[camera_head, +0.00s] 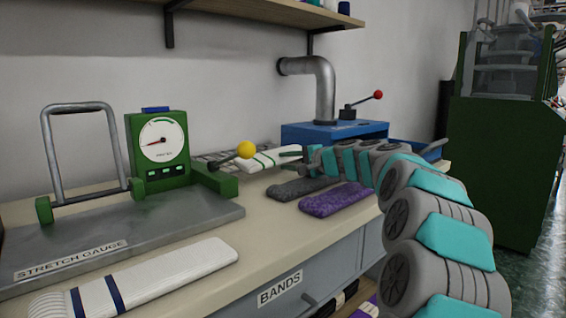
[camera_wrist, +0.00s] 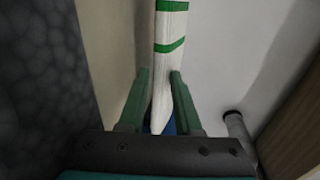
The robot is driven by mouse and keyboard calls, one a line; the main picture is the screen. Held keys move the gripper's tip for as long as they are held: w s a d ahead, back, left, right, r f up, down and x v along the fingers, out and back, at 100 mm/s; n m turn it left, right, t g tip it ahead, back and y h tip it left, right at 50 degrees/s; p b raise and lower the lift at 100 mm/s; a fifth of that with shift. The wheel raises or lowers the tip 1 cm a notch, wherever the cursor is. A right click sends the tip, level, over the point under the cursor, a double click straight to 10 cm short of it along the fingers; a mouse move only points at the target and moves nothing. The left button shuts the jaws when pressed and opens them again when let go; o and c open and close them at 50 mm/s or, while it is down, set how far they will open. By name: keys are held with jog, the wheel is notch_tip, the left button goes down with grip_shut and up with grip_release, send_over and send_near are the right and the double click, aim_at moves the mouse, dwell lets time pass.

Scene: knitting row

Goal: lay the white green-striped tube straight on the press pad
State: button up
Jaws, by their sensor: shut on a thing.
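The white green-striped tube (camera_head: 262,161) is at the back of the bench in the head view, left of the blue machine. My gripper (camera_head: 292,153) is at its right end, partly hidden by my own arm. In the wrist view, the two green fingers of my gripper (camera_wrist: 160,88) are closed around the near end of the tube (camera_wrist: 170,32), which extends straight away from the palm. I cannot tell whether the tube touches anything beneath it. The blue machine (camera_head: 330,131) has a grey pipe and a red-knobbed lever; I cannot make out a press pad for certain.
A white blue-striped tube (camera_head: 160,275) lies in front. A dark grey tube (camera_head: 300,188) and a purple tube (camera_head: 336,199) lie near my arm. A wire rack (camera_head: 215,157) is behind. A shelf (camera_head: 270,14) hangs above.

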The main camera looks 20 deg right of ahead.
grip_shut()
notch_tip(320, 180, up, 3)
jog(key=shift+f+p, duration=0.15)
jog(key=shift+p, duration=1)
jog(key=shift+f, duration=0.15)
jog(key=v, duration=0.4)
jog(key=r+p+v, duration=0.1)
jog(key=v, duration=0.3)
jog(key=r+v, duration=0.1)
jog(key=v, duration=0.4)
jog(key=shift+w+r+p, duration=0.1)
jog(key=shift+p, duration=0.2)
jog(key=shift+v, duration=0.75)
